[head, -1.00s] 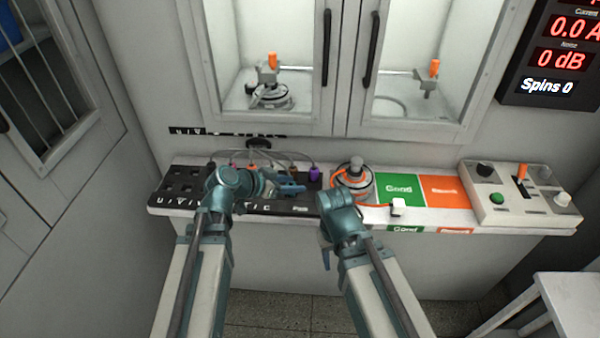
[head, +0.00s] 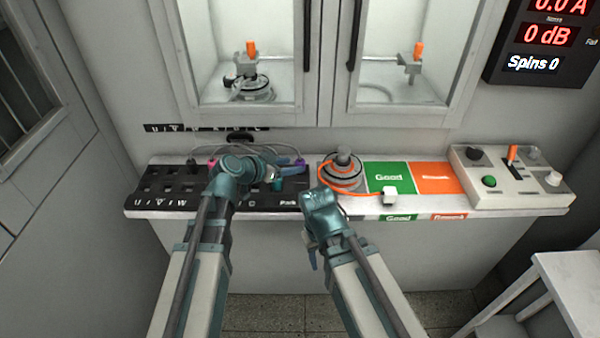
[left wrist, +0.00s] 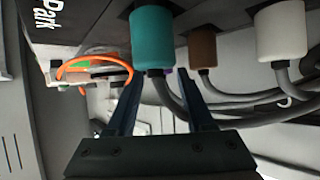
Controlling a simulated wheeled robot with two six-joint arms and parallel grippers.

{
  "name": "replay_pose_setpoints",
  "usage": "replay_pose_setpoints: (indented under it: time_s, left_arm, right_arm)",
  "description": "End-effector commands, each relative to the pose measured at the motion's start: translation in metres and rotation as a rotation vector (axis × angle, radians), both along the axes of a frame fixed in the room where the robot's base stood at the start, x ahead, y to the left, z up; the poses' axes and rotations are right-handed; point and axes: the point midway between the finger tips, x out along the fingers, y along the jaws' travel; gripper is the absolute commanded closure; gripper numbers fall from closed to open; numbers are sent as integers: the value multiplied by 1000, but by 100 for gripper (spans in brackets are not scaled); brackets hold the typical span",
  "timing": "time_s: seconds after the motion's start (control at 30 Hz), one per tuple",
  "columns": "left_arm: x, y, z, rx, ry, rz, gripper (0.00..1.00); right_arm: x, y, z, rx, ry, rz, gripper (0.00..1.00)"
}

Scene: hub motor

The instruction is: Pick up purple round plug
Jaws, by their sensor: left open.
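A small purple plug (head: 300,162) shows at the back right of the black socket board (head: 160,203), partly hidden by my left gripper (head: 291,167). In the left wrist view my left gripper (left wrist: 160,92) is open, its two dark blue fingers apart. A teal round plug (left wrist: 152,38) stands in front of the fingers, and only a sliver of purple shows behind it. A brown plug (left wrist: 203,48) and a white plug (left wrist: 282,30) are to its right. My right gripper (head: 312,257) hangs low in front of the bench edge; its jaws are not clear.
Grey cables run behind the board. A hub motor (head: 343,172) with an orange cable stands right of the board. Green (head: 390,178) and orange (head: 437,178) pads and a control box (head: 506,180) follow. A cabinet (head: 330,118) stands behind.

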Motion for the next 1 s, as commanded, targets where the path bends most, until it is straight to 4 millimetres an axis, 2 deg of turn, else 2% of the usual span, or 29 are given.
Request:
replay_pose_setpoints:
  time_s: [0.23, 0.57, 0.8, 0.87, 1.0]
  left_arm:
    - [5, -3, -3, 0, 0, -1, 47]
    - [35, -29, -22, 2, 0, -2, 47]
    - [36, -32, -21, 0, 0, 0, 47]
    - [36, -32, -21, 0, 0, 0, 54]
    - [36, -32, -21, 0, 0, 0, 80]
  right_arm:
    - [0, 0, -3, 0, 0, 0, 50]
    - [0, 0, -22, 0, 0, 0, 50]
    - [0, 0, -21, 0, 0, 0, 50]
    - [0, 0, -21, 0, 0, 0, 50]
    - [0, 0, -21, 0, 0, 0, 50]
